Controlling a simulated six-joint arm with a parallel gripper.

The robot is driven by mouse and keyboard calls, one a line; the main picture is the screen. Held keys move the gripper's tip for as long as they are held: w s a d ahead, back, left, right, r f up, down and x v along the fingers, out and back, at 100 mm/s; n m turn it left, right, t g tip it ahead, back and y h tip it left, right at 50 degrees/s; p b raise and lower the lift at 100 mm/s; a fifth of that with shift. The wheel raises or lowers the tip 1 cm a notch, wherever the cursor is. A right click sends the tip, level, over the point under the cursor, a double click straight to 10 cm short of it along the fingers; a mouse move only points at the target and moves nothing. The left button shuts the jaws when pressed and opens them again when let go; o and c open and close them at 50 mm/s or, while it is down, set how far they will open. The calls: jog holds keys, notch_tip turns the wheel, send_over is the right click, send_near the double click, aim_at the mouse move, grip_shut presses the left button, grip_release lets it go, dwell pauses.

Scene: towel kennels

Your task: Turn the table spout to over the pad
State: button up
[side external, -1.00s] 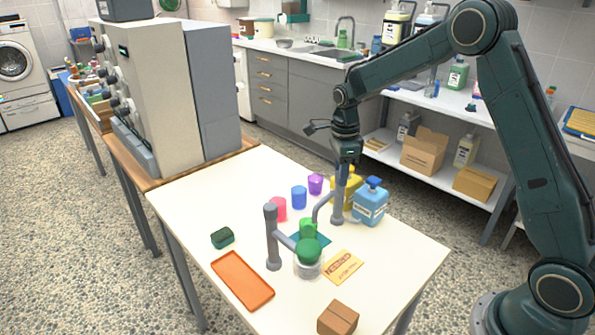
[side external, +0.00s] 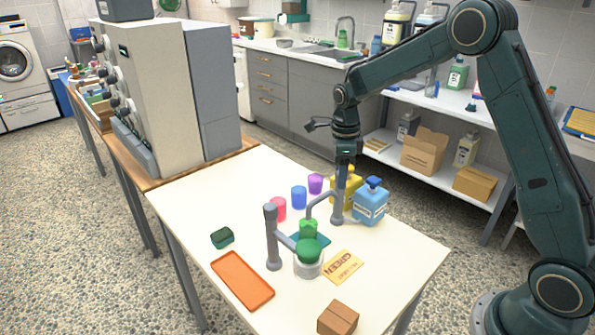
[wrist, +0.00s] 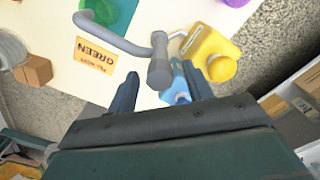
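The grey table spout (side external: 337,208) stands on the cream table, its curved pipe reaching left in the side view. The pipe's end is close to the green cup at the teal pad (side external: 322,240); I cannot tell whether it is exactly above the pad. In the wrist view the spout's pipe (wrist: 112,42) runs to the upper left, beside and partly across the pad (wrist: 118,13). My gripper (side external: 342,178) is above the spout's post, pointing down. In the wrist view my gripper (wrist: 160,88) is open, with the post's top between and beyond its fingers, apparently untouched.
Blue (side external: 370,204) and yellow (side external: 347,185) bottles stand close beside the post. A second grey post (side external: 271,235), a glass jar with a green top (side external: 309,255), a card (side external: 343,267), an orange tray (side external: 242,280) and a brown box (side external: 338,317) share the table. Coloured cups stand behind.

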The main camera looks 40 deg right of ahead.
dwell(0.3)
notch_tip(320, 180, up, 14)
dwell(0.8)
jog(key=shift+f, duration=0.1)
jog(key=s+a+r+n+t, duration=0.1)
jog(key=s+a+r+n, duration=0.25)
jog(key=s+n, duration=0.4)
jog(key=s+a+r+n+t, duration=0.2)
jog(key=s+r+n, duration=0.2)
jog(key=s+n, duration=0.3)
jog(key=s+a+f+n+t, duration=0.1)
jog(key=s+f+n, duration=0.1)
jog(key=s+n, duration=0.4)
jog(key=s+a+f+n+t, duration=0.1)
jog(key=s+a+f+n, duration=0.1)
jog(key=s+n, duration=0.4)
jog(key=s, duration=0.4)
jog(key=shift+n+t, duration=0.3)
jog(key=shift+n, duration=0.05)
